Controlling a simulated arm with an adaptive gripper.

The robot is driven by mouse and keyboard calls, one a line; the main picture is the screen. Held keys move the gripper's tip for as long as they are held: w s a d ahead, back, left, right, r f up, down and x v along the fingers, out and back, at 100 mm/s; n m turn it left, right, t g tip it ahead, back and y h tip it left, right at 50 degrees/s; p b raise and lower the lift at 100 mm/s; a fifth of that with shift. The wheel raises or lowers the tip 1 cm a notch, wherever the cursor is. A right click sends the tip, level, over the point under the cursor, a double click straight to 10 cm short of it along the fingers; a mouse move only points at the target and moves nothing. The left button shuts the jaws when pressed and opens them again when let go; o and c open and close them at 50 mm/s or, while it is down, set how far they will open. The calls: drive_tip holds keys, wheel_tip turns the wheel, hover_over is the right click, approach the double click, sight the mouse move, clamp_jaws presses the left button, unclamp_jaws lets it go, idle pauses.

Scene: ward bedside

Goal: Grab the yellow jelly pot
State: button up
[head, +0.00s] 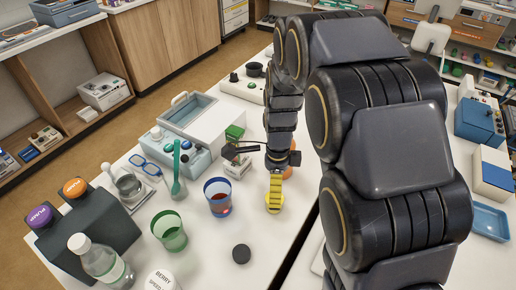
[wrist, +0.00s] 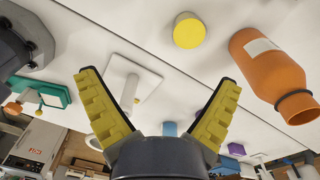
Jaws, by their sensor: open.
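The yellow jelly pot (wrist: 188,31) is a short round yellow pot on the white table, shown in the wrist view beyond my fingertips and a little right of the middle. My gripper (wrist: 158,78) has two ribbed yellow fingers spread wide, with no pot between them. In the head view my gripper (head: 275,188) points down over the table, right of the blue-rimmed cup. Its yellow finger overlaps a yellow patch there, so I cannot clearly separate the pot from it.
An orange bottle (wrist: 268,70) lies or stands right of the pot in the wrist view. A blue-rimmed cup (head: 218,197), a green cup (head: 169,231) and a dark puck (head: 241,254) are nearby. A clear bottle (head: 101,262) stands at front left.

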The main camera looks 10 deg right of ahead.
drive_tip(key=w+f+m, duration=0.1)
drive_tip(key=f, duration=0.1)
drive_tip(key=w+f+m, duration=0.1)
drive_tip(key=f+m, duration=0.1)
drive_tip(key=w+d+f+m, duration=0.1)
drive_tip(key=w+f+m, duration=0.1)
drive_tip(key=shift+w+d, duration=0.1)
drive_tip(key=shift+m, duration=0.3)
wheel_tip(320, 180, down, 8)
drive_tip(key=shift+r, duration=0.2)
drive_tip(key=c, duration=1.2)
